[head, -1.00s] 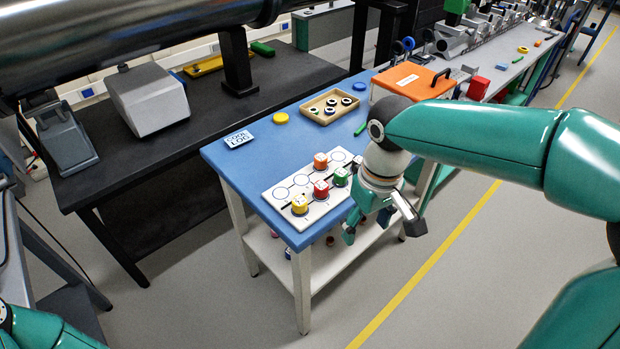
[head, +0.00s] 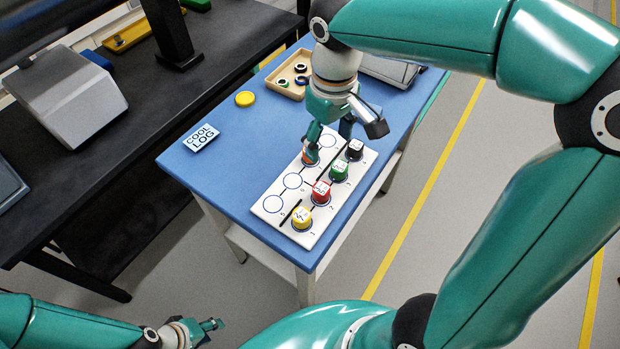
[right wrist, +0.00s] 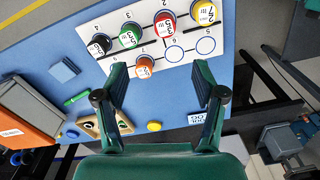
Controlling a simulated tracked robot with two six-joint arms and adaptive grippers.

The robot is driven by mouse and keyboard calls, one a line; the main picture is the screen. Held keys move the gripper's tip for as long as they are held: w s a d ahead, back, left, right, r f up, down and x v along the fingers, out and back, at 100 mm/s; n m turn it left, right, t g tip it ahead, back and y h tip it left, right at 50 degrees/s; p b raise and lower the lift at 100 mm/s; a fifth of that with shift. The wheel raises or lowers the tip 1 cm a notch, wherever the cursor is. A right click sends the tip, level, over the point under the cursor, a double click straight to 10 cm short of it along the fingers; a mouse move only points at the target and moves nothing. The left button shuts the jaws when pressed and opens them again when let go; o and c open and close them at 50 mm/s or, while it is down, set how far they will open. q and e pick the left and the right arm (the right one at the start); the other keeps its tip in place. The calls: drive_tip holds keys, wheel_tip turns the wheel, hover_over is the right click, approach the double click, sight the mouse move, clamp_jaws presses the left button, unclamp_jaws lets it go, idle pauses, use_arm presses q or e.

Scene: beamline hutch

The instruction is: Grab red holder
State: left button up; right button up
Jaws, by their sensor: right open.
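The red holder (head: 321,192) stands upright on a white board (head: 271,206) with ringed spots, between the yellow holder (head: 301,218) and the green holder (head: 339,170). It also shows in the right wrist view (right wrist: 162,28), beyond my open fingers. My right gripper (head: 329,143) is over the far part of the board, farther back than the red holder. One finger partly hides the orange holder (head: 310,157). In the right wrist view, my right gripper (right wrist: 160,67) is open, with the orange holder (right wrist: 144,67) showing between its fingertips. My left gripper (head: 211,326) is low at the bottom left, away from the table.
A black holder (head: 355,150) stands at the row's far end. The blue table (head: 230,180) also bears a COOL LOG sign (head: 201,137), a yellow disc (head: 245,99) and a tray of rings (head: 272,82). An orange box (right wrist: 28,122) shows in the right wrist view.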

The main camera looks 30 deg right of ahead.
hover_over(323, 189)
drive_tip(key=f, duration=1)
drive_tip(key=shift+w+d+f, duration=0.25)
drive_tip(key=shift+d+f, duration=0.05)
drive_tip(key=shift+s+a+f+p, duration=0.15)
drive_tip(key=shift+a+f+p, duration=0.05)
drive_tip(key=shift+f, duration=1.25)
drive_tip(key=shift+s+a+f+p, duration=0.1)
drive_tip(key=shift+a+f+p, duration=0.05)
drive_tip(key=shift+f, duration=1.3)
drive_tip(key=c, duration=1.3)
